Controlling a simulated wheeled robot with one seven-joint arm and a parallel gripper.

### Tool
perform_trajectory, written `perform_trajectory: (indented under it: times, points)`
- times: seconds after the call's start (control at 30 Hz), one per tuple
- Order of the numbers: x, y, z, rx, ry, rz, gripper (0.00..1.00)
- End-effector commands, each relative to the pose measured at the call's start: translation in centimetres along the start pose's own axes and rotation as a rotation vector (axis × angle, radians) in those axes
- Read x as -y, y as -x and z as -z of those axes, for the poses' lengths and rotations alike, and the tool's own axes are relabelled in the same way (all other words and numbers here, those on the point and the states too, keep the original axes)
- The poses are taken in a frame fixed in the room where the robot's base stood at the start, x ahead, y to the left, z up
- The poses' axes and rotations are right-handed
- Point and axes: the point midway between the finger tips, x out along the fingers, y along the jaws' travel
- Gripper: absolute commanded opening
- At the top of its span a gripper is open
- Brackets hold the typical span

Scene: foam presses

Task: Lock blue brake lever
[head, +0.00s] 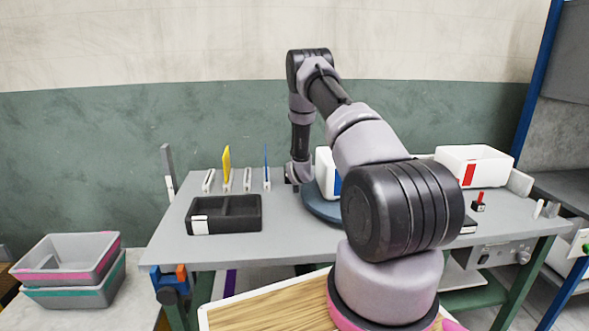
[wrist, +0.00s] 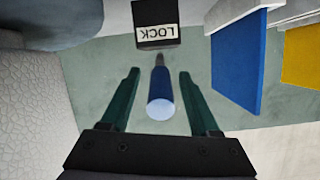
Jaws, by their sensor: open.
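The blue brake lever (wrist: 160,101) shows in the wrist view as a short blue handle with a pale round end, on a thin dark stem. The stem leads toward a black block with a white LOCK label (wrist: 156,32), which reads upside down. My gripper (wrist: 159,73) is open, with one dark green finger on each side of the lever in the picture. Gaps show on both sides, and I see no contact. How deep the lever sits between the fingers is unclear. In the head view, I cannot make out the lever or the fingertips near my wrist.
A blue panel (wrist: 238,62) stands close right of the fingers, with a yellow panel (wrist: 301,55) beyond. On the grey bench (head: 180,248) are a black tray (head: 224,226), a white box with a blue mark (head: 325,165) and a red lever (head: 479,199). The bench's front left is clear.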

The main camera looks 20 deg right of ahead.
Motion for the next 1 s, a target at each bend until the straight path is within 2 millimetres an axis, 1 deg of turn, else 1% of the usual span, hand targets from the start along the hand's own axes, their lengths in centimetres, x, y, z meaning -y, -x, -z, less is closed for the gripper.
perform_trajectory:
  times: [0.17, 0.4, 0.5, 0.6, 0.7, 1.0]
  points:
    - [0.0, 2.6, 0.1, 0.000, 0.000, -0.001, 0.62]
    - [0.0, 7.5, 0.0, 0.001, -0.001, -0.001, 0.62]
    - [0.0, 9.0, 0.0, 0.001, 0.000, 0.000, 0.62]
    - [-0.1, 9.9, 0.0, 0.001, 0.000, -0.001, 0.62]
    - [-0.1, 10.4, -0.1, 0.001, 0.000, -0.001, 0.62]
    - [-0.1, 10.4, -0.1, 0.000, 0.000, 0.000, 0.62]
